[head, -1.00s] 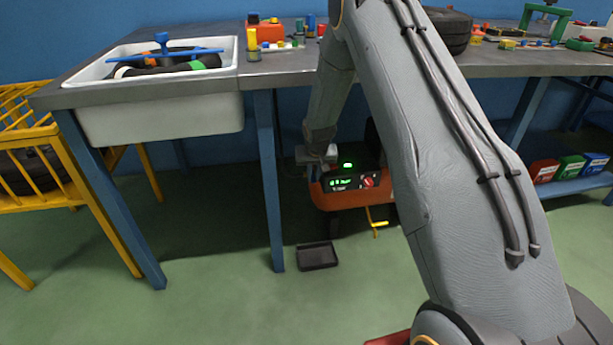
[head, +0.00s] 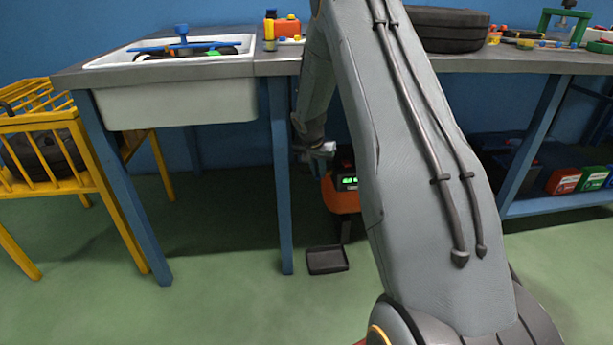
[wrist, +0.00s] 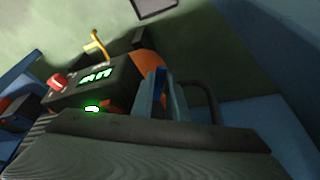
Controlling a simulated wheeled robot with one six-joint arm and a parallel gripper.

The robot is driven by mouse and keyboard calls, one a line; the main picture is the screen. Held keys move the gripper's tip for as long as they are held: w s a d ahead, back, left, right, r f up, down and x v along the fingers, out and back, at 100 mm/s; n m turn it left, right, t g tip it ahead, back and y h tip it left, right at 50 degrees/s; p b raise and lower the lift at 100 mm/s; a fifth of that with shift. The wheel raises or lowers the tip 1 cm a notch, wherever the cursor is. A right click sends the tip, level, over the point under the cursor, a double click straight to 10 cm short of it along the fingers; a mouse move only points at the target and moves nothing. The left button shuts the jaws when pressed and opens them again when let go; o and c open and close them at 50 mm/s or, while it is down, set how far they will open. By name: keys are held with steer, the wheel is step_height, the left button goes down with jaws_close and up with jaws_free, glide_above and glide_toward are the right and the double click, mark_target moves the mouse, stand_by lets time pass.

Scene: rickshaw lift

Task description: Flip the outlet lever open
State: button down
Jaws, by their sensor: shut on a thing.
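The orange and black machine (head: 345,195) stands on the floor under the bench, its green display lit. My arm hides its right part in the head view. In the wrist view, its black panel (wrist: 117,85) carries a red knob (wrist: 57,81). A yellow lever (wrist: 97,45), apart from my fingers, sticks out beyond the panel. My gripper (wrist: 162,78) is at the machine's side, left of it in the head view (head: 322,153). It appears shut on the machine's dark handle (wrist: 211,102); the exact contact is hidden.
A blue bench leg (head: 280,190) stands just left of my gripper. A dark tray (head: 327,260) lies on the floor in front of the machine. The bench top with a white sink (head: 180,100) is above.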

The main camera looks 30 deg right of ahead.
stand_by(0.4)
steer(key=c, duration=2)
jaws_free()
steer(key=shift+r, duration=0.1)
